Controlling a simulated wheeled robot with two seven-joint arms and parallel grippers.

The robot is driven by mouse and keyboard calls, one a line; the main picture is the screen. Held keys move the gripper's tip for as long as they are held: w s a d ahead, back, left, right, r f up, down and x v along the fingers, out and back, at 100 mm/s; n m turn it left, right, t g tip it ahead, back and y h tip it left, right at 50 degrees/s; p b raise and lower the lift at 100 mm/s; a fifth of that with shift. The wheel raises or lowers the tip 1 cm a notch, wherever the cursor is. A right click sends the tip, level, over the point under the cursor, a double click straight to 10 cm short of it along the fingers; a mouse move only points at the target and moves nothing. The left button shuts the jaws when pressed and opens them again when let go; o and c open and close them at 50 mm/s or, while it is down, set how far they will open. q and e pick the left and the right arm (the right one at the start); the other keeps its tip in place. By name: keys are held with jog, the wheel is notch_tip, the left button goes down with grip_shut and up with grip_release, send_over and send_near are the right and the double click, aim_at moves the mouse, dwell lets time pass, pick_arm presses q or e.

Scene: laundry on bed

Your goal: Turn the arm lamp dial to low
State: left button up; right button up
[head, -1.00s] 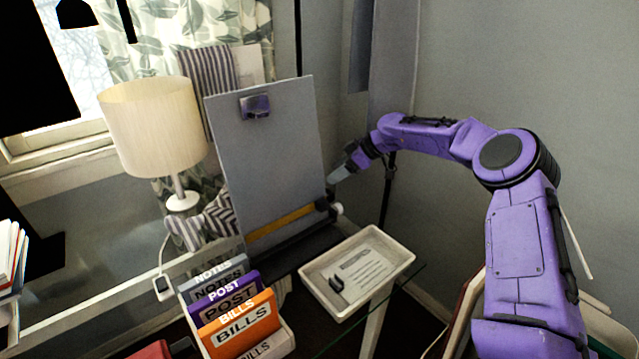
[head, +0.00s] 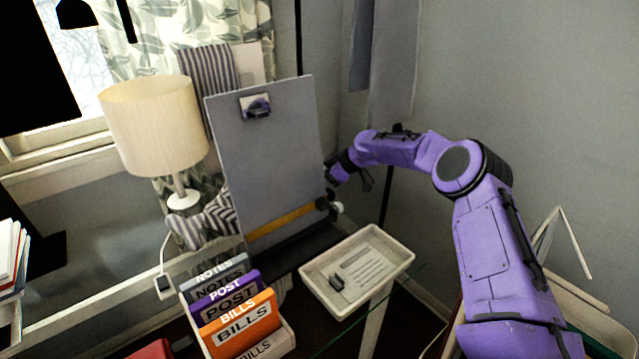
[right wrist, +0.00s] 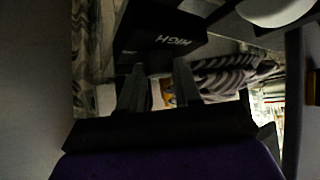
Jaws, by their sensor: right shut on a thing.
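A dark block marked HIGH (right wrist: 160,38), which looks like the lamp dial, is at the top of the right wrist view. My right gripper (right wrist: 157,88) has its two dark fingers reaching to this block and is shut on it; the contact itself is in shadow. In the head view my right gripper's wrist (head: 340,168) is at the right edge of the grey board (head: 265,160), which hides the fingertips and the dial. A cream-shaded lamp (head: 153,122) stands left of the board. My left gripper is not in view.
A white tray (head: 318,277) with a paper and a small dark item lies right of the board. A file holder (head: 268,346) with labelled cards stands in front. A striped cloth (head: 220,218) lies behind the board's left side.

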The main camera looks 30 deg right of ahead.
jog(key=shift+a, duration=0.1)
jog(key=shift+s+a+r+m+t+h, duration=0.1)
jog(key=shift+m+t+h, duration=0.55)
jog(key=shift+m, duration=0.65)
jog(key=shift+a+m+t+h+p, duration=0.1)
jog(key=shift+m+t+h+p, duration=0.25)
jog(key=shift+m+h+p, duration=0.8)
jog(key=shift+m+h, duration=0.3)
jog(key=shift+m, duration=0.25)
jog(key=o, duration=1)
jog(key=shift+o, duration=0.2)
